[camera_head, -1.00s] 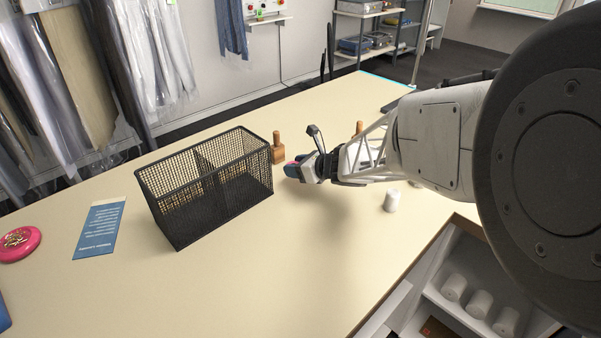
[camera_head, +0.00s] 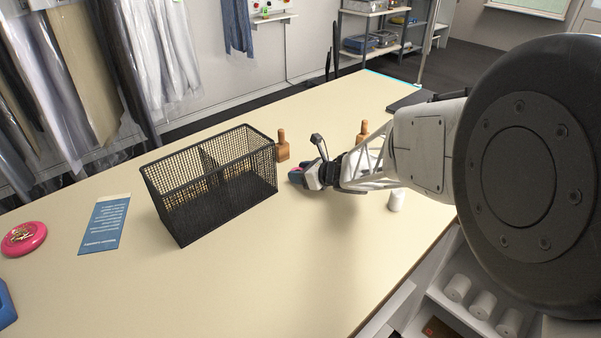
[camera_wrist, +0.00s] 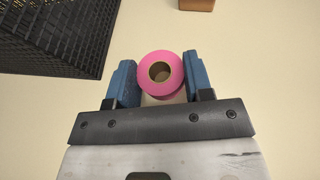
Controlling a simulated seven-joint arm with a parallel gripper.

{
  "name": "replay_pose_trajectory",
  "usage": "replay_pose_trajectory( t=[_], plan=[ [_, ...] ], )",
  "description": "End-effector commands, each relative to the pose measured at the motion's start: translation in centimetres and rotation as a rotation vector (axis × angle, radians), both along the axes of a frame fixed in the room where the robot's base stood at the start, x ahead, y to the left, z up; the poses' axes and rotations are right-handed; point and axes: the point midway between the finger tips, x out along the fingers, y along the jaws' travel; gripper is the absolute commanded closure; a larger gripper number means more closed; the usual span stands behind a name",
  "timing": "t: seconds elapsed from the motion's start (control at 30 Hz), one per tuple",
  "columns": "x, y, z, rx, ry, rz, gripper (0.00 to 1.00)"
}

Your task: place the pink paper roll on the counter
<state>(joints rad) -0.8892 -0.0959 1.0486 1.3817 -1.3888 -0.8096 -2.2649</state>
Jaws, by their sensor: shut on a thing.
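The pink paper roll (camera_wrist: 159,73) is between the blue fingertips of my gripper (camera_wrist: 160,82) in the wrist view, its hollow end facing the camera. My gripper is shut on it. In the head view my gripper (camera_head: 303,175) is low over the cream counter (camera_head: 270,270), just right of the black mesh basket; only a small bit of pink shows there. I cannot tell whether the roll touches the counter.
The black two-part mesh basket (camera_head: 183,215) stands left of my gripper. A wooden stamp (camera_head: 282,150) stands behind it, another (camera_head: 362,132) further right. A white roll (camera_head: 396,201) stands near the front edge.

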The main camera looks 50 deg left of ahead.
Motion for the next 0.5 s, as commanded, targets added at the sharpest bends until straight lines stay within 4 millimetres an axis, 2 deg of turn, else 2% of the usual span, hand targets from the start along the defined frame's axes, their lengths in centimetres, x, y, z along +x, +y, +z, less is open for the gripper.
replay_pose_trajectory(
  t=[0.27, 0.3, 0.43, 0.5],
  plan=[
    [-0.01, -0.01, -0.27, 0.000, 0.000, 0.000, 0.76],
    [-0.01, -0.01, -0.27, 0.000, 0.000, 0.000, 0.50],
    [-0.01, -0.01, -0.26, 0.000, 0.000, 0.000, 0.30],
    [-0.01, -0.01, -0.25, 0.000, 0.000, 0.000, 0.27]
  ],
)
